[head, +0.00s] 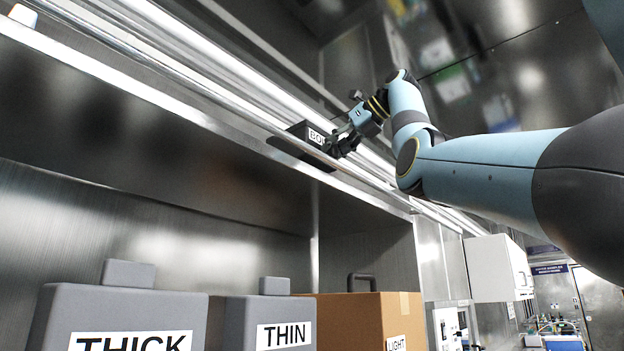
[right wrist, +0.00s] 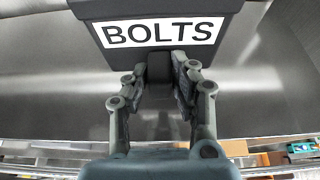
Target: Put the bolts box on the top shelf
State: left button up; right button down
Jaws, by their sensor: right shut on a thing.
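The bolts box (head: 297,131) is a dark box with a white label, partly hidden by my right gripper in the head view. It is up at the top shelf (head: 215,122), behind the shelf's front rail. In the right wrist view the box (right wrist: 88,10) shows its full BOLTS label. My right gripper (right wrist: 160,68) is shut on a dark grip on the front of the box, below the label. In the head view the right gripper (head: 340,143) reaches the box from the right. Whether the box rests on the shelf I cannot tell. My left gripper is not in view.
Below are a grey case labelled THICK (head: 120,305), a grey case labelled THIN (head: 262,312) and a cardboard box labelled LIGHT (head: 350,315). A metal rail (head: 240,103) runs along the shelf front. A white cabinet (head: 492,268) hangs farther right.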

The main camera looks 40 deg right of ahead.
jog(key=a, duration=0.1)
jog(key=a+f, duration=0.1)
jog(key=s+a+f, duration=0.1)
jog(key=shift+a+b, duration=0.3)
jog(key=shift+b, duration=0.1)
jog(key=shift+s+a+f, duration=0.1)
jog(key=shift+a+f, duration=0.25)
jog(key=shift+a, duration=0.25)
jog(key=shift+s+a+f, duration=0.1)
jog(key=shift+a+f, duration=0.2)
jog(key=shift+a, duration=0.25)
jog(key=shift+a+f, duration=0.15)
jog(key=shift+a, duration=0.15)
jog(key=shift+a+f, duration=0.15)
jog(key=shift+f, duration=0.1)
notch_tip(320, 180, down, 3)
jog(key=shift+s+f, duration=0.15)
jog(key=shift+f, duration=0.2)
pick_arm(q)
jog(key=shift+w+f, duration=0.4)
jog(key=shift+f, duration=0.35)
